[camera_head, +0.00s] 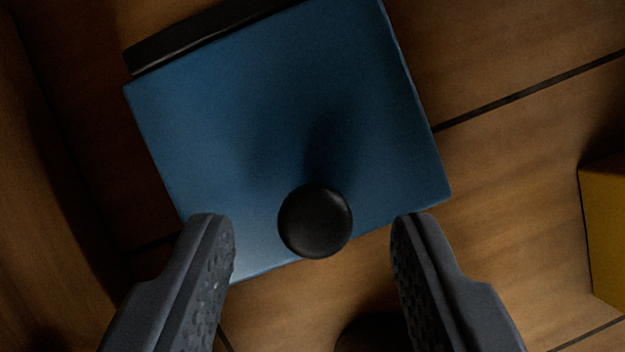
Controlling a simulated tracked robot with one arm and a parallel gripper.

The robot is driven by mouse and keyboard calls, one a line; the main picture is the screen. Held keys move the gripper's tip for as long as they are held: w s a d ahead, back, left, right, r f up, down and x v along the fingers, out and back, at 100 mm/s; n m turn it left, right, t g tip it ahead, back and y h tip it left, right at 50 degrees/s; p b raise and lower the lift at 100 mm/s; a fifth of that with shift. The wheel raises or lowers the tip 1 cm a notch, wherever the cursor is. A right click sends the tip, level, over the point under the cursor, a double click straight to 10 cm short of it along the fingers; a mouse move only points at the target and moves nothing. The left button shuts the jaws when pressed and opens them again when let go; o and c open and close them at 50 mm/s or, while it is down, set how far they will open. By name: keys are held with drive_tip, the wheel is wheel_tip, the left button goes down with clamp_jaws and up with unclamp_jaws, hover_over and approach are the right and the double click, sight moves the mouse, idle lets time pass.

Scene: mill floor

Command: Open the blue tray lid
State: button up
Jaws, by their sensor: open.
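The blue tray lid (270,120) fills the upper middle of the view, turned at an angle, and lies flat over the tray as far as I can see. A round black knob (315,221) stands near its lower edge. A black strip (205,35) runs along the lid's upper edge. My gripper (313,228) is open, with one finger on each side of the knob and a clear gap to it on both sides. I cannot tell how far above the lid the fingertips are. The tray's inside is hidden.
The surface around the lid is brown wood planks (515,150) with dark seams. A yellow object (604,235) stands at the right edge. A dark round shape (372,334) shows at the bottom, partly hidden by the right finger. Bare planks lie between the lid and the yellow object.

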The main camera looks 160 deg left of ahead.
drive_tip(key=shift+w+d+f, duration=0.15)
drive_tip(key=shift+f, duration=0.4)
clamp_jaws()
drive_tip(key=shift+w+r, duration=0.1)
drive_tip(key=shift+r, duration=0.05)
